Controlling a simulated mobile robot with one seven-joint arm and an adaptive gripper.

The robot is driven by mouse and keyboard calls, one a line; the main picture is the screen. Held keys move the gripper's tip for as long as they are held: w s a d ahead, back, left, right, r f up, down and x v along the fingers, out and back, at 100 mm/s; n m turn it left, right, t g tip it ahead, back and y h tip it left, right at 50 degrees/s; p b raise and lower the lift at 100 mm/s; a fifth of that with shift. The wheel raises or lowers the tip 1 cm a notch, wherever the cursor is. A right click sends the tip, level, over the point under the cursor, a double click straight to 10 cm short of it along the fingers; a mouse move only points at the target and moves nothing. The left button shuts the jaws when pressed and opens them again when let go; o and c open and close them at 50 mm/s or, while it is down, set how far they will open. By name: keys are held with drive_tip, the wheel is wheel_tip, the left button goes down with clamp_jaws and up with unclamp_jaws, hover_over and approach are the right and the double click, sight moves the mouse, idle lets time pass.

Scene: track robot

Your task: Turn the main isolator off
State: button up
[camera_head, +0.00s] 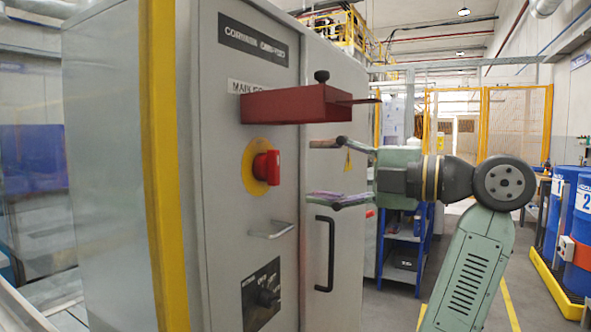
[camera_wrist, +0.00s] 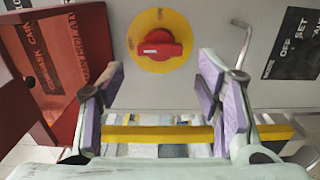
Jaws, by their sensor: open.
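The red isolator knob (camera_head: 266,167) sits on a round yellow plate (camera_head: 249,170) on the front of the grey cabinet. In the wrist view the knob (camera_wrist: 160,48) faces me at top middle, with a pale mark on its grip; I cannot read the plate's lettering. My gripper (camera_head: 324,171) is open and empty, out in front of the knob and apart from it. In the wrist view its purple-padded fingers (camera_wrist: 162,78) stand on either side below the knob. A red box-like guard (camera_head: 285,104) sticks out above the knob, leaving it uncovered.
A metal handle (camera_head: 271,230) juts out below the knob, and a black selector panel (camera_head: 262,295) is lower. A black door handle (camera_head: 324,253) is on the right.

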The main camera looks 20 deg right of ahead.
drive_tip(key=shift+v, duration=1.55)
